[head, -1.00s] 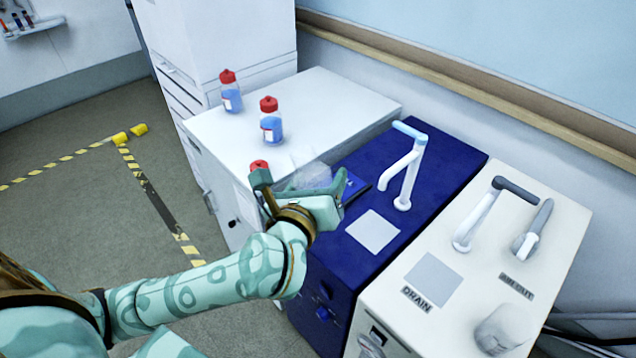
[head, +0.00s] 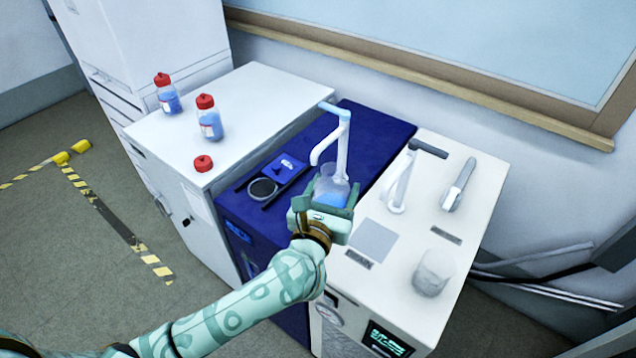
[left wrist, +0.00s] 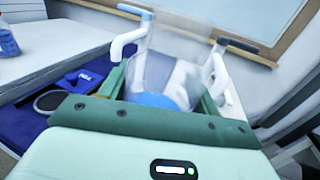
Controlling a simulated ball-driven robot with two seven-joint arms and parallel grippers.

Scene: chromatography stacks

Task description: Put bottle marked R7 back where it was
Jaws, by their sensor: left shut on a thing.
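My left gripper (head: 322,205) is shut on a clear open-topped bottle (head: 331,187) with blue liquid in the bottom. The bottle also shows between the fingers in the left wrist view (left wrist: 160,85). No R7 mark can be read on it. The gripper holds it over the blue unit, close to the white spout with a light-blue top (head: 343,140). A loose red cap (head: 203,163) lies at the near edge of the white cabinet top (head: 255,105). Two red-capped bottles with blue liquid, one farther left (head: 167,95) and one nearer (head: 209,118), stand on that top; their marks are unreadable.
A dark pad with a round plate (head: 263,188) sits on the blue unit (head: 385,130). The white unit at right carries a grey-topped spout (head: 402,178), a second fitting (head: 459,185) and an upturned-looking beaker (head: 433,272). The cabinet top has clear room around the bottles.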

